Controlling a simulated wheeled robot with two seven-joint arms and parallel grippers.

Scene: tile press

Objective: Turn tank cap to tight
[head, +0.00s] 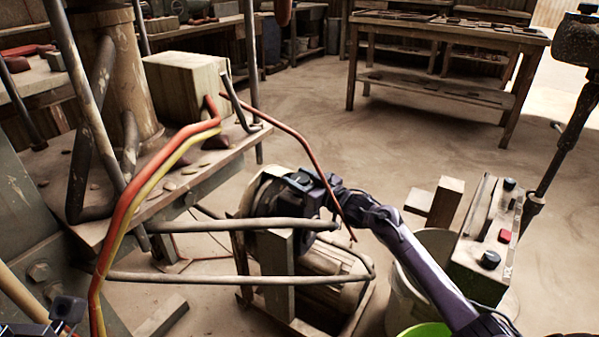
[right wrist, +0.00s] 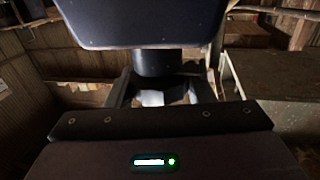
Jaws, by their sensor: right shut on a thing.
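My right gripper (head: 312,186) reaches in from the right in the head view, at the top of the motor and pump unit behind the bent pipes. The tank cap is hidden in the head view behind my gripper and wrist. In the right wrist view, the two dark fingers of my right gripper (right wrist: 157,88) close around a short dark cylinder that looks like the tank cap (right wrist: 157,63), against a large dark body. I cannot tell how far the cap is turned. A dark piece at the lower left edge of the head view may be my left gripper; its jaws do not show.
Bent metal pipes (head: 215,277) cross in front of the unit. Red and yellow hoses (head: 140,197) run down at the left from a wooden block (head: 185,80). A control box (head: 487,240) and a pale bucket (head: 432,242) stand at the right. The floor behind is open.

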